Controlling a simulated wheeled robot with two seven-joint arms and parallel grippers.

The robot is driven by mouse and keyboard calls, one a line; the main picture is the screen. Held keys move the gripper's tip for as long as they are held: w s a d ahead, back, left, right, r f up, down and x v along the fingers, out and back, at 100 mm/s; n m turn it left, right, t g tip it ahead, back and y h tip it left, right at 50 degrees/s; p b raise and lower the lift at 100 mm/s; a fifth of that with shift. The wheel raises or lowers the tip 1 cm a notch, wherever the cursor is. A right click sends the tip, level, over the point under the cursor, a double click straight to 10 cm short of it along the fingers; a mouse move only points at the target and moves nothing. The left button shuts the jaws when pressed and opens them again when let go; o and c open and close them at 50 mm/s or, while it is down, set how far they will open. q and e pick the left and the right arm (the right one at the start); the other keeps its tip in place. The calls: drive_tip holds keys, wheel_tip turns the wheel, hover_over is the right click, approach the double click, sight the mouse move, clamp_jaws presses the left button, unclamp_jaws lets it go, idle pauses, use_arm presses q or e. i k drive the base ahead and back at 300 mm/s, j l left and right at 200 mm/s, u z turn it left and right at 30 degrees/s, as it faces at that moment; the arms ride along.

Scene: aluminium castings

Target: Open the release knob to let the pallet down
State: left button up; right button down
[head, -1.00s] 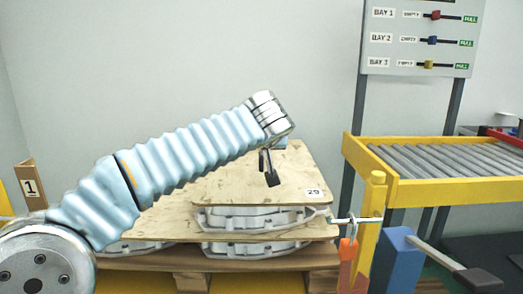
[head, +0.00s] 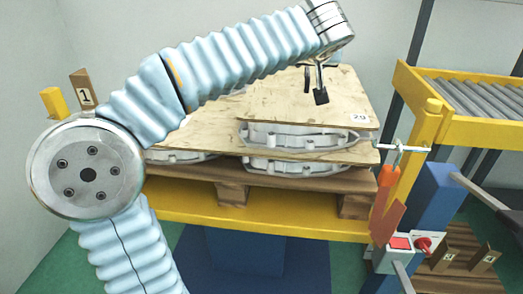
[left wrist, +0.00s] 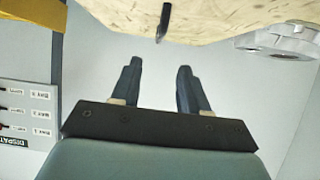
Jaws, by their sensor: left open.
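A red knob (head: 423,245), apparently the release knob, sits on a grey box (head: 388,260) beside a red square button at the lower right. The wooden pallet (head: 290,180) rests on a yellow lift platform (head: 270,226). It carries metal castings (head: 290,165) layered with plywood sheets (head: 265,105). My left gripper (head: 313,88) hangs over the top sheet, open and empty, far to the upper left of the knob. In the left wrist view the left gripper (left wrist: 158,67) shows spread fingers with nothing between them. My right gripper is not in view.
A blue post (head: 436,195) with a black-gripped lever (head: 480,190) stands right of the pallet. A roller conveyor (head: 470,100) is behind at right. Wooden number blocks (head: 455,250) stand lower right.

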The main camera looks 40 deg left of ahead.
sight(423, 244)
drive_tip(key=k, duration=1)
